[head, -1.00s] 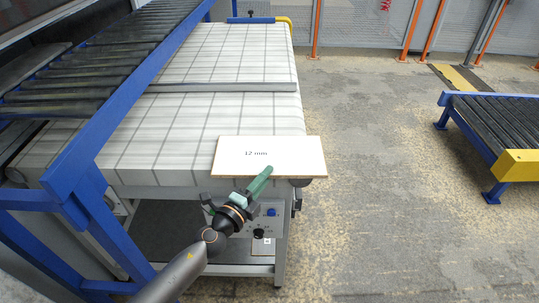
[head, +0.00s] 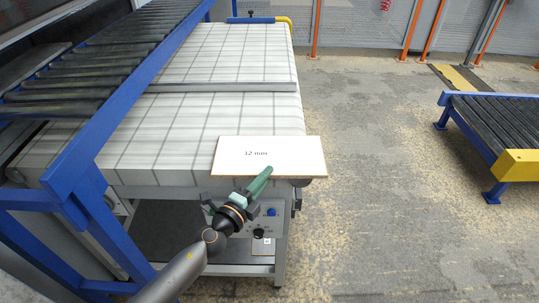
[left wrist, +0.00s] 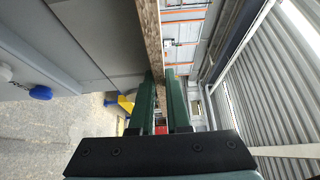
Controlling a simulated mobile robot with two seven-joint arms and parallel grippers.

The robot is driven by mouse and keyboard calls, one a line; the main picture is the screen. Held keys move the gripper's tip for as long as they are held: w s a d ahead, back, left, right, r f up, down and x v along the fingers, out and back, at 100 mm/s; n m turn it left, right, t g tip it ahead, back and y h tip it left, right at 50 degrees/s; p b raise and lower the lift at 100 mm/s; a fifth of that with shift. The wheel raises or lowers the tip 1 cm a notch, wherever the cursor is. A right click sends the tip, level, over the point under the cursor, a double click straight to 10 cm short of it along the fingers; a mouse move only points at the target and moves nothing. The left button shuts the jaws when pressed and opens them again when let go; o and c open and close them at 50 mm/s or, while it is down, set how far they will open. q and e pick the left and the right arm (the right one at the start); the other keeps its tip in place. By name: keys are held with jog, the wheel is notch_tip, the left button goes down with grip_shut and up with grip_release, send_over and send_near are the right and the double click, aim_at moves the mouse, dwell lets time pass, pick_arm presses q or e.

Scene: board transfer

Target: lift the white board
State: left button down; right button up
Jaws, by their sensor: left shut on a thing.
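The white board (head: 285,157), marked "12 mm", lies flat at the near right corner of the grid-patterned table, its right end sticking out past the table's side. My left gripper (head: 262,180) reaches in from below and is at the board's near edge. In the left wrist view, the board (left wrist: 152,40) shows as a thin brown edge running between the green fingers of my left gripper (left wrist: 164,98), which are shut on it. My right gripper is not in view.
The grid-patterned table (head: 220,60) has a grey bar (head: 225,87) across it. A roller conveyor with a blue frame (head: 120,95) stands at the left. Another roller conveyor (head: 500,125) with a yellow end stands at the right. The floor between is clear.

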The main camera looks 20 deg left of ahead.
pick_arm(q)
jog(key=shift+r, duration=0.15)
dwell(0.4)
jog(key=s+r+p, duration=0.3)
jog(key=s+r, duration=0.4)
jog(key=r, duration=0.2)
jog(key=s+d+r+p, duration=0.1)
jog(key=s+r+p, duration=0.2)
jog(key=s+r, duration=0.4)
jog(key=shift+d+r, duration=0.3)
jog(key=shift+r, duration=1.15)
